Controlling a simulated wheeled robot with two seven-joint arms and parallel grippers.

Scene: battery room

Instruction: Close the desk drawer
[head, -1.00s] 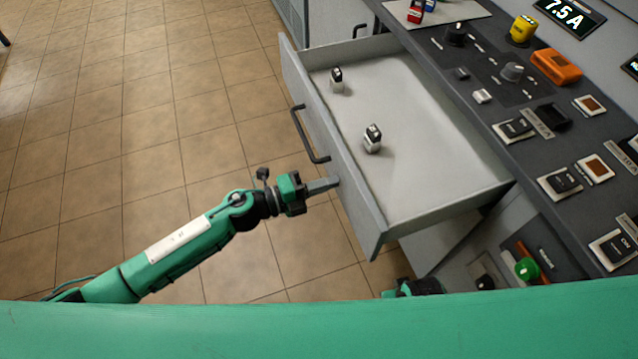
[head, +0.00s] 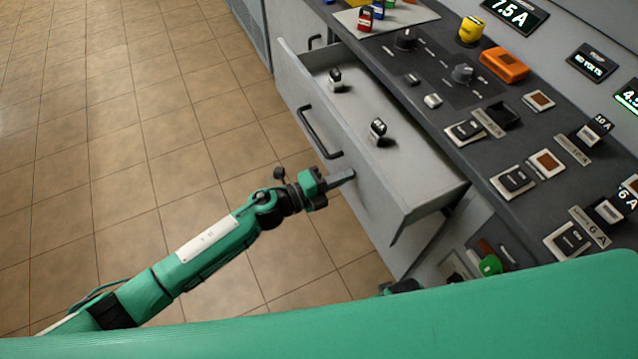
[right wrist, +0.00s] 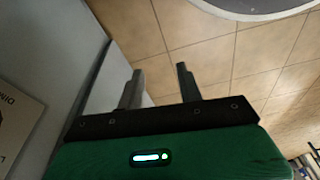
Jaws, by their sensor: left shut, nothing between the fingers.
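The desk drawer (head: 374,205) is partly open, pulled out from under the dark desk top, with its grey front facing left. Its dark bar handle (head: 318,134) is on that front. My left gripper (head: 342,178) is shut and empty, its fingertips at the drawer front just below the handle's near end; they look to be touching the front. Two small black-and-white pieces, one farther back (head: 335,80) and one nearer (head: 377,131), are in the drawer. My right gripper (right wrist: 160,84) shows in the right wrist view, its fingers apart with nothing between them.
The desk top (head: 425,75) carries knobs, switches, a yellow piece (head: 472,29) and an orange box (head: 503,65). A green knob (head: 490,265) is on the lower panel. The tiled floor (head: 130,120) left of the drawer is clear.

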